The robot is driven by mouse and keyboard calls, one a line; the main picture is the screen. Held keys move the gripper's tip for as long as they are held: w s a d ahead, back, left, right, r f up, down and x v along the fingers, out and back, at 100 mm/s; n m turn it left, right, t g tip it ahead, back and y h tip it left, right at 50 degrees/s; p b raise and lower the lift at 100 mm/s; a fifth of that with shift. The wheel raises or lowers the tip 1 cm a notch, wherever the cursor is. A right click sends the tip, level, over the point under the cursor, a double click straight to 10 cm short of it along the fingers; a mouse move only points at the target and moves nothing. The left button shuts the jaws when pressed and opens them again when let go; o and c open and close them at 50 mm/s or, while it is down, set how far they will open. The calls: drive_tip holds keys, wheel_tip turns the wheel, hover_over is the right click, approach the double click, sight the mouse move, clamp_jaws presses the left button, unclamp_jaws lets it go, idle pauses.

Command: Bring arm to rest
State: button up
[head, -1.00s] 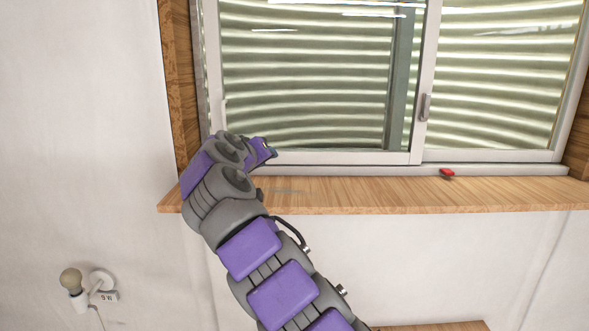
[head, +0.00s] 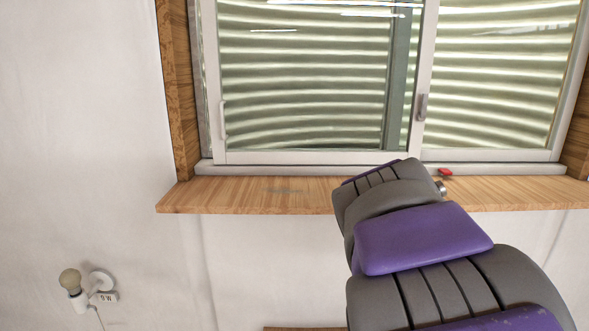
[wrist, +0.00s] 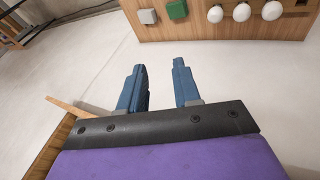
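My gripper (wrist: 160,85) shows in the wrist view with its two blue fingers apart and nothing between them. In the head view my purple and grey arm rises from the lower right and bends near the window sill. The gripper itself is hidden there behind the arm links.
A wooden sill (head: 240,196) runs under a sliding window (head: 300,80), with a small red object (head: 445,172) on it. A bulb lamp (head: 70,281) is on the left wall. The wrist view shows a wooden panel (wrist: 220,25) with white knobs and pale floor (wrist: 60,75).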

drive_tip(key=s+a+f+g+y, duration=0.1)
drive_tip(key=s+a+f, duration=0.1)
drive_tip(key=s+f, duration=0.3)
drive_tip(key=s+a+f+g+y, duration=0.2)
drive_tip(key=s+f, duration=0.3)
drive_tip(key=s, duration=0.8)
drive_tip(key=s+a+f+n+g+y, duration=0.1)
drive_tip(key=s+a+f+y, duration=0.1)
drive_tip(key=s+f, duration=0.3)
drive_tip(key=s+a, duration=0.1)
drive_tip(key=s, duration=0.3)
drive_tip(key=shift+s+a+f+g, duration=0.15)
drive_tip(key=shift+a+f+g, duration=0.15)
drive_tip(key=shift+a+f, duration=0.1)
drive_tip(key=shift+o, duration=0.2)
idle(0.7)
